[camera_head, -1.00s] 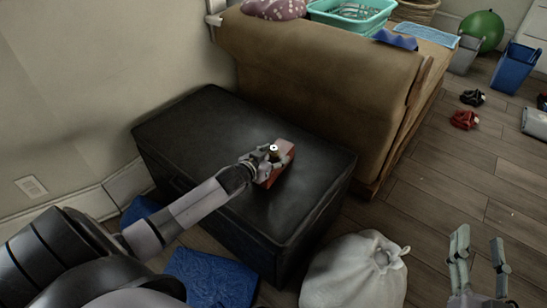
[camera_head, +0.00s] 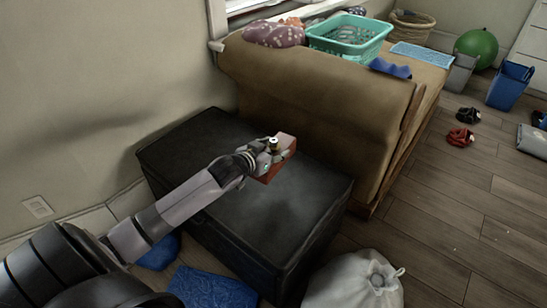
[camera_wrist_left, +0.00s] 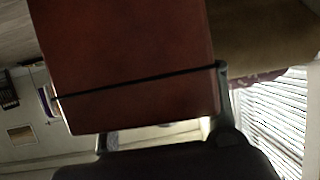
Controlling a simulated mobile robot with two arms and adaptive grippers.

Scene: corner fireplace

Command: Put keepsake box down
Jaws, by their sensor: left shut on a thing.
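The keepsake box, a red block (camera_head: 286,143), is in the grip of my left gripper (camera_head: 272,156) over the back right part of a black chest (camera_head: 215,110). In the left wrist view the box (camera_wrist_left: 130,60) is large and dark red with a thin dark line across it, close in front of the fingers (camera_wrist_left: 160,138). My left gripper is shut on it. The box's underside is hidden in the head view, so I cannot tell the exact gap to the chest top. My right gripper is not in view.
A brown sofa (camera_head: 320,100) stands right behind the chest, with a teal basket (camera_head: 350,35) on it. A white bag (camera_head: 355,282) and blue cloth (camera_head: 210,288) lie on the floor in front. Most of the chest top is bare.

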